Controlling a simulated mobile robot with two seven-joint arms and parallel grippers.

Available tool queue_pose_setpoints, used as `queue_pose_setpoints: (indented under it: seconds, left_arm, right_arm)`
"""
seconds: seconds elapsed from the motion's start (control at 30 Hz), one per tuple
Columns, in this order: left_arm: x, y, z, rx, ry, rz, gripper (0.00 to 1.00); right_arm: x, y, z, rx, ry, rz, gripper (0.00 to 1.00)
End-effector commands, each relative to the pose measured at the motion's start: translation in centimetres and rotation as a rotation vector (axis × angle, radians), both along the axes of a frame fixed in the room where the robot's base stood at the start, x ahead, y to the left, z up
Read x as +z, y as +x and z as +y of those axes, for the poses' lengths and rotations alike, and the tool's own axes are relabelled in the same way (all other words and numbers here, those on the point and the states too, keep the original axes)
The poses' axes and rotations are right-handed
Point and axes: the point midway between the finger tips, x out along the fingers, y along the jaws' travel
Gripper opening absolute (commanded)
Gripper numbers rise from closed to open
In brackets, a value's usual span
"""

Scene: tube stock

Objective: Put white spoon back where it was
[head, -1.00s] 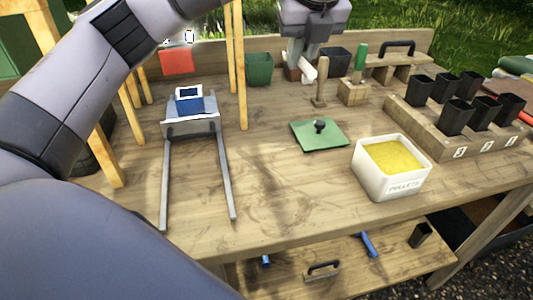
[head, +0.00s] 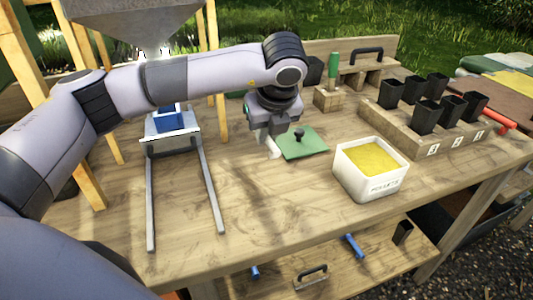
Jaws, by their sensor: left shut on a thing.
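My left arm reaches in from the left across the bench. My left gripper (head: 267,140) points down, shut on a white spoon (head: 273,152). Only a short white part of the spoon shows below the fingers; the rest is hidden by the gripper. The spoon is at the left edge of a green lid with a dark knob (head: 312,146); I cannot tell whether it touches the bench. A white tub of yellow pellets (head: 367,185) stands to the right of the lid. My right gripper is not in view.
A wooden rack (head: 412,131) with several black pots stands at the right. A green-handled tool in a wooden block (head: 327,99) is behind the lid. A metal rail stand (head: 214,192) with a blue box (head: 170,117) is at the left, beneath a grey hopper (head: 135,18). The front middle bench (head: 270,205) is clear.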

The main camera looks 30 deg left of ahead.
Motion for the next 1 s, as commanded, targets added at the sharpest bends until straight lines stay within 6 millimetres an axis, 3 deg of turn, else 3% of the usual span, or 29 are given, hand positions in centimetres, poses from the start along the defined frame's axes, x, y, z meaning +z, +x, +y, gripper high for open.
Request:
queue_pose_setpoints:
  seconds: [0.27, 0.53, 0.93, 0.97, 1.0]
  left_arm:
    - [-2.4, 0.0, 0.0, 0.001, -0.001, -0.001, 0.00]
    - [-6.1, 0.0, 0.0, 0.000, 0.001, 0.001, 0.00]
    - [-6.8, 0.0, 0.0, 0.000, 0.000, -0.001, 0.00]
    - [-6.6, 0.0, 0.0, 0.000, 0.000, -0.001, 0.24]
    - [-6.6, 0.0, 0.0, 0.000, 0.000, -0.001, 0.37]
  right_arm:
    - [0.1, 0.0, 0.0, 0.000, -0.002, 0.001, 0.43]
    - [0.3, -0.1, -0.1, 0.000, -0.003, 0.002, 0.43]
    - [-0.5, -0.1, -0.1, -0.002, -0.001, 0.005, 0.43]
    - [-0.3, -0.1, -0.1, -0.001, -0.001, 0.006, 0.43]
    - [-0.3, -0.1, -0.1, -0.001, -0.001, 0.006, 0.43]
